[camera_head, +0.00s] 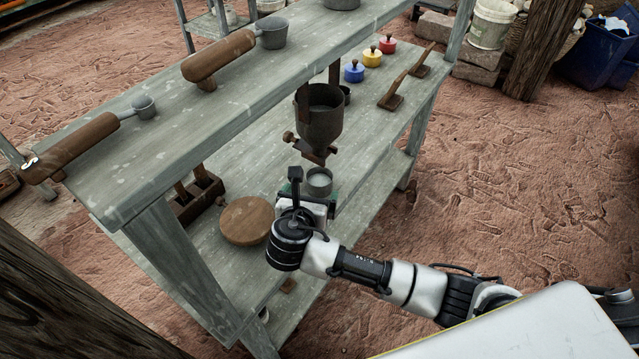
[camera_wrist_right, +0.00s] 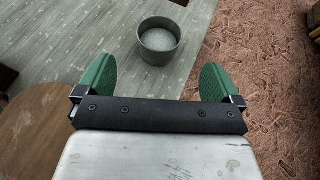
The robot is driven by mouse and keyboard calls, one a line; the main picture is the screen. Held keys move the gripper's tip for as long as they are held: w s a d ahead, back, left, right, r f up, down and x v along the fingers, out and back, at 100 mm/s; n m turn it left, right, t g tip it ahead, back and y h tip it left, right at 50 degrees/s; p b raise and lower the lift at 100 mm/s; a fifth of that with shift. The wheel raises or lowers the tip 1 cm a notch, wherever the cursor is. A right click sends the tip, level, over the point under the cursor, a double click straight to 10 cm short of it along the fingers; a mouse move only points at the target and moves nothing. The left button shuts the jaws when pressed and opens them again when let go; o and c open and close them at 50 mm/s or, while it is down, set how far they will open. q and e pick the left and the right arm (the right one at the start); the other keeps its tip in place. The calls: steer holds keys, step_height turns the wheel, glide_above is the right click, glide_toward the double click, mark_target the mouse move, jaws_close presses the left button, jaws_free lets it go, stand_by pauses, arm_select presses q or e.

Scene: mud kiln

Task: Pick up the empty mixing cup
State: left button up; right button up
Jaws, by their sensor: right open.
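A small round grey cup (camera_head: 319,182) stands upright on the lower shelf, below the funnel of a dark metal hopper. It also shows in the right wrist view (camera_wrist_right: 159,42), ahead of the fingers and roughly centred between them. Its inside looks speckled light grey; I cannot tell whether that is its bottom or contents. My right gripper (camera_head: 320,199) is beside the cup on its near side. Its green fingers are spread wide with nothing between them, as the right wrist view shows (camera_wrist_right: 156,80). My left gripper is out of view.
The hopper (camera_head: 320,118) hangs above the cup. A round wooden piece (camera_head: 246,221) lies left of my right gripper. The grey upper shelf (camera_head: 170,130) bears wooden-handled ladles. Blue, yellow and red knobbed lids (camera_head: 372,57) stand farther back.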

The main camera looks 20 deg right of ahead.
mark_target(322, 172)
steer(key=x, duration=0.8)
steer(key=shift+w+d+f, duration=0.1)
steer(key=shift+w, duration=0.15)
steer(key=c, duration=1.1)
steer(key=shift+o, duration=0.2)
